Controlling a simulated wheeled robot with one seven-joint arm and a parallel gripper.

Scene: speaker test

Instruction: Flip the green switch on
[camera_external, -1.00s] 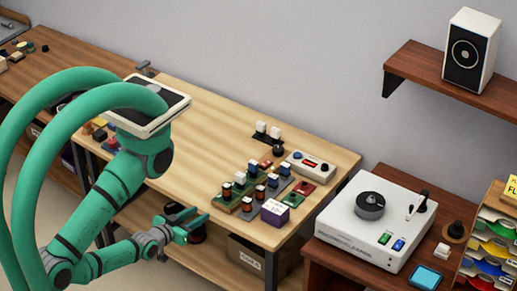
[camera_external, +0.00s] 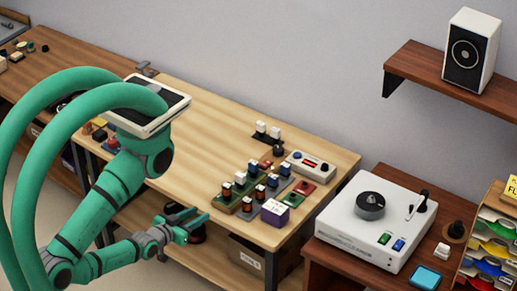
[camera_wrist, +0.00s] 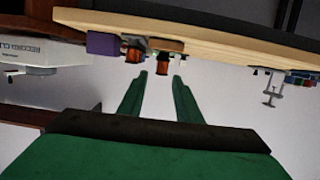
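The green switch (camera_external: 384,239) is a small rocker on the front right of a white record-cleaning machine (camera_external: 346,224), beside a blue switch (camera_external: 398,245). I cannot tell its on or off position at this size. My gripper (camera_external: 203,226) is left of the machine, in front of the wooden workbench's edge and well apart from the switch. In the wrist view, my gripper's two green fingers (camera_wrist: 159,78) stand apart with nothing between them. The machine's side (camera_wrist: 40,54) shows at the left there, with the switch out of sight.
The light wooden workbench (camera_external: 215,130) carries several small circuit parts and a purple box (camera_external: 275,212) near its right end. The machine stands on a darker table (camera_external: 322,256). A shelf (camera_external: 430,70) with a speaker (camera_external: 470,52) hangs above. A cardboard box (camera_external: 246,256) is under the bench.

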